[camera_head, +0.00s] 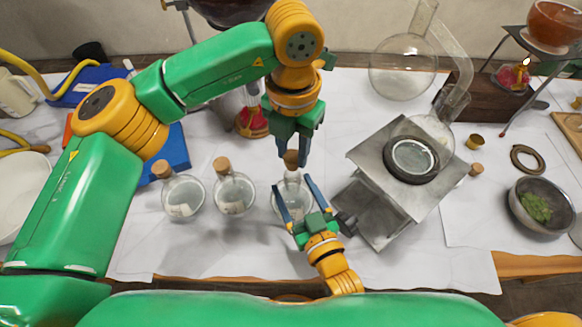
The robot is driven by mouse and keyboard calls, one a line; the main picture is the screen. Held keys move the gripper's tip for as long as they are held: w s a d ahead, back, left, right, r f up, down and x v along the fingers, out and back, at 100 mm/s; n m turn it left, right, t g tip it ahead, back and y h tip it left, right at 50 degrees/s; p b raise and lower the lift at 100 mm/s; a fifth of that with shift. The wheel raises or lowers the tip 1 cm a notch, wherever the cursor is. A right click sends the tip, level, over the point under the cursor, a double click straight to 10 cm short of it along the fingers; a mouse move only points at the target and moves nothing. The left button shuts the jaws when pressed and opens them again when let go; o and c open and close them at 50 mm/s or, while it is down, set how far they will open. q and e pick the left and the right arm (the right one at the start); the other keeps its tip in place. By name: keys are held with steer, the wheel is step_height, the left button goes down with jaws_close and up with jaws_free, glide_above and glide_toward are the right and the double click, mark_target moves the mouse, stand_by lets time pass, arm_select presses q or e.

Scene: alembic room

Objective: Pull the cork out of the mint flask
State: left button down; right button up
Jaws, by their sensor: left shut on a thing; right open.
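Three small clear round flasks stand in a row on the white table covering. The rightmost flask (291,200) is between the spread fingers of my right gripper (294,185), which is open around its body and neck. My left gripper (292,154) comes down from above and is shut on the cork (291,160) at the top of that flask. I cannot tell whether the cork still sits in the neck. The left flask (183,198) and middle flask (234,195) have corks in. Their labels are too small to read, so I cannot tell which is mint.
A metal stand (405,165) with a dark ring is close on the right. A large glass retort (403,68) is behind it. A lit burner (512,76) and a bowl of leaves (541,207) are at the right. A red-filled flask (251,121) stands behind my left gripper.

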mark_target(293, 157)
arm_select(q)
steer(key=shift+f+b, duration=0.35)
steer(key=shift+b, duration=0.05)
step_height(293, 157, up, 4)
steer(key=p, duration=0.3)
steer(key=shift+r, duration=0.1)
steer(key=shift+s, duration=0.1)
arm_select(e)
steer(key=r+v, duration=0.2)
steer(key=v, duration=1)
steer(key=shift+w+r, duration=0.25)
steer(key=shift+r, duration=0.1)
steer(key=shift+a+f, duration=0.1)
steer(key=shift+f, duration=0.05)
